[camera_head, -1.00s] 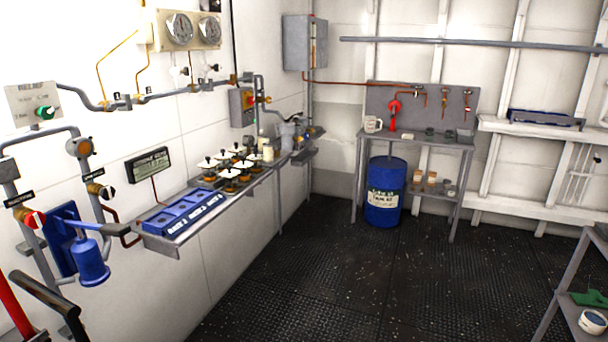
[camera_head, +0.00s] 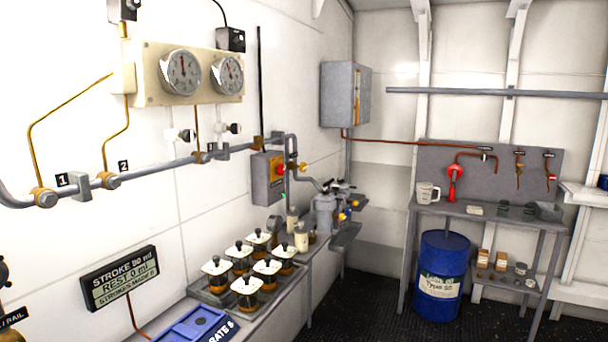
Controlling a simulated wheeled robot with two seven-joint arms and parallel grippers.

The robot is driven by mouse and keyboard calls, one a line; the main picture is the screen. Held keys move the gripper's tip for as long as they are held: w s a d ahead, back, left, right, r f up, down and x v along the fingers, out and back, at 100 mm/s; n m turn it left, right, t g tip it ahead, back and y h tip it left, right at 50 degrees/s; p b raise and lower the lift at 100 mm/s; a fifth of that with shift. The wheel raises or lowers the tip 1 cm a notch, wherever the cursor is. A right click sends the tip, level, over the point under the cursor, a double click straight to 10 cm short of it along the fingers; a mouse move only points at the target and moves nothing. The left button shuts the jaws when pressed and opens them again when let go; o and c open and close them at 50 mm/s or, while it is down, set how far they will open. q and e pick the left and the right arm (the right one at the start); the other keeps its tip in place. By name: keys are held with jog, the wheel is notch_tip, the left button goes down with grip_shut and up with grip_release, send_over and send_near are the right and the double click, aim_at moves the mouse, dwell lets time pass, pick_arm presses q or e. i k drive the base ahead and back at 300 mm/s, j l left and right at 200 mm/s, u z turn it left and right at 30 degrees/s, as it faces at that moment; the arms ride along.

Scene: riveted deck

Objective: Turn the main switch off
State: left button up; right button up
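A grey switch box (camera_head: 262,180) with a yellow face and a red knob (camera_head: 281,170) is on the left wall, right of the gauge panel; it looks like the main switch. The knob's position is too small to read. A larger grey cabinet (camera_head: 343,95) hangs near the corner, farther back. Neither of my grippers is in view, and nothing of mine touches the switch box.
A shelf below holds several white-lidded jars (camera_head: 243,257) and a blue tray (camera_head: 190,328). A pipe (camera_head: 150,172) runs along the wall under the gauge panel (camera_head: 150,75). A blue drum (camera_head: 441,270) stands under the back bench (camera_head: 487,216). Dark floor (camera_head: 365,305) lies open before it.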

aim_at(280, 169)
jog(key=i+l, duration=0.2)
jog(key=i, duration=0.3)
jog(key=i+l+z, duration=0.1)
jog(key=i+l, duration=0.15)
jog(key=i, duration=0.2)
jog(key=i+l, duration=0.15)
jog(key=i, duration=0.35)
jog(key=i+l+z, duration=0.1)
jog(key=i, duration=0.35)
jog(key=l, duration=0.1)
